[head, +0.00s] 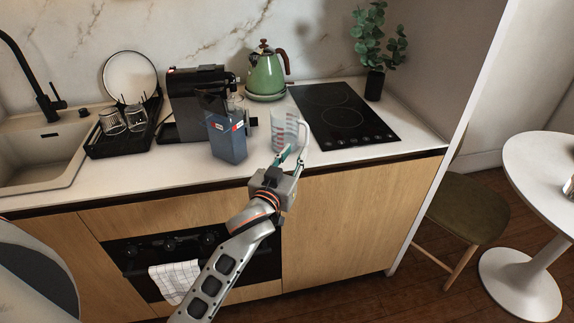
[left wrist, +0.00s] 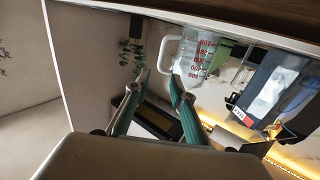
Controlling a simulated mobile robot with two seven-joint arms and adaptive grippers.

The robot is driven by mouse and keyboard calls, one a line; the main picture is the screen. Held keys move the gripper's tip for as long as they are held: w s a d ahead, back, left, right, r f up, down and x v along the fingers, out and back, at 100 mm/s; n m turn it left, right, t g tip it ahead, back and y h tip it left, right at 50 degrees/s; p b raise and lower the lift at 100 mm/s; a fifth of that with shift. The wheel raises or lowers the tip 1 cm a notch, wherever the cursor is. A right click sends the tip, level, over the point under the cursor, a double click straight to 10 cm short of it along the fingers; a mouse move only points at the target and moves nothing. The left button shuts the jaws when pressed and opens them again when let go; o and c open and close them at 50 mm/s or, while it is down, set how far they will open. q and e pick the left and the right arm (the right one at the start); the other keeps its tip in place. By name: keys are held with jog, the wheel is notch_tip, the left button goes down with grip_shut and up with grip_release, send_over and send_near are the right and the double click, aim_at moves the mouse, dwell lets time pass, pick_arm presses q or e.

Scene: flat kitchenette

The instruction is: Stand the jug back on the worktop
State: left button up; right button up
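The jug (head: 286,130) is clear, with red measuring marks, and looks upright at the front of the worktop (head: 345,158), left of the hob. Whether its base rests fully on the worktop is hard to tell. Its handle faces right in the head view. My left gripper (head: 291,157) is just in front of the jug, by the handle. In the left wrist view the jug (left wrist: 198,55) appears upside down beyond my left gripper (left wrist: 159,76). The green-padded fingertips are apart, with the handle seen at the gap between them. My right gripper is not in view.
A blue carton-like container (head: 227,140) stands close left of the jug, before the coffee machine (head: 195,100). The green kettle (head: 266,75) is behind and the black hob (head: 340,113) is right. The dish rack (head: 120,135) and sink (head: 40,155) are farther left.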

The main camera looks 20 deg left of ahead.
pick_arm(q)
jog(key=s+d+f+m+g+h, duration=0.1)
jog(key=s+f+m+g, duration=0.1)
jog(key=s+f, duration=1.2)
jog(key=s+f+m+g+h, duration=0.1)
jog(key=s+f+g, duration=0.4)
jog(key=s+f, duration=1)
jog(key=shift+d+f+m+h, duration=0.4)
jog(key=shift+f+m, duration=0.3)
jog(key=shift+f, duration=0.05)
jog(key=shift+o, duration=0.4)
